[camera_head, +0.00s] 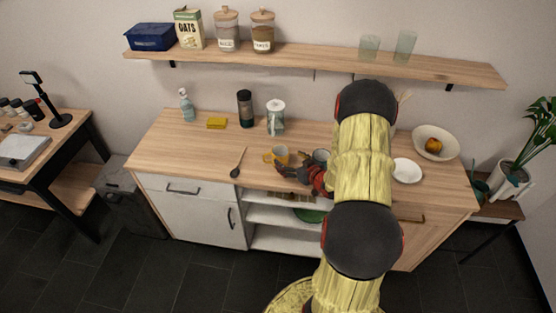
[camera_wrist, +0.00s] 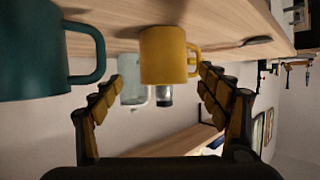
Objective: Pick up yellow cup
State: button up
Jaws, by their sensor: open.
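The yellow cup (camera_head: 280,154) stands on the wooden counter in the head view, its handle towards the left. My gripper (camera_head: 281,169) is just in front of it, at the counter's near side. In the upside-down wrist view the yellow cup (camera_wrist: 163,54) is ahead between the two spread fingers of my gripper (camera_wrist: 161,76), its handle to the right. The fingers are open with nothing held. I cannot tell whether the right finger touches the handle.
A dark teal mug (camera_wrist: 35,50) is close beside my gripper; it also shows in the head view (camera_head: 321,155). A glass-like vessel (camera_head: 276,118) and a dark tumbler (camera_head: 245,108) stand behind. A white plate (camera_head: 407,171) is right.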

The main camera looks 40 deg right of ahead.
aim_at(285, 157)
jog(key=x, duration=0.3)
jog(key=b+x, duration=0.1)
jog(key=x, duration=0.1)
jog(key=shift+w+a+r, duration=0.15)
jog(key=shift+w+a, duration=0.15)
jog(key=shift+w, duration=0.1)
jog(key=shift+c, duration=1)
jog(key=c, duration=1.1)
jog(key=shift+c, duration=0.6)
jog(key=shift+r, duration=0.15)
